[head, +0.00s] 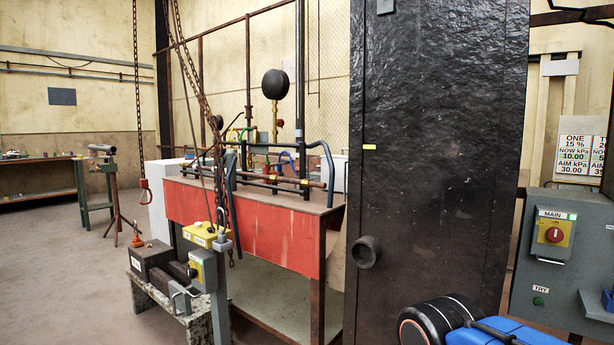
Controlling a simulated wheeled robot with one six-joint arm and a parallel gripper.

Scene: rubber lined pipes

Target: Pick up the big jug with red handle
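I cannot make out a big jug with a red handle in the head view. A small orange-brown item (137,238) stands on the dark box at the left, but it is too small to identify. My gripper is not in view. Blue and black parts at the bottom right look like my own arm.
A large dark panel (435,150) blocks the view right of centre. A red-fronted workbench (245,225) carries pipes. Chains (137,100) hang at the left. The left floor (60,275) is open. A grey cabinet (555,265) stands right.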

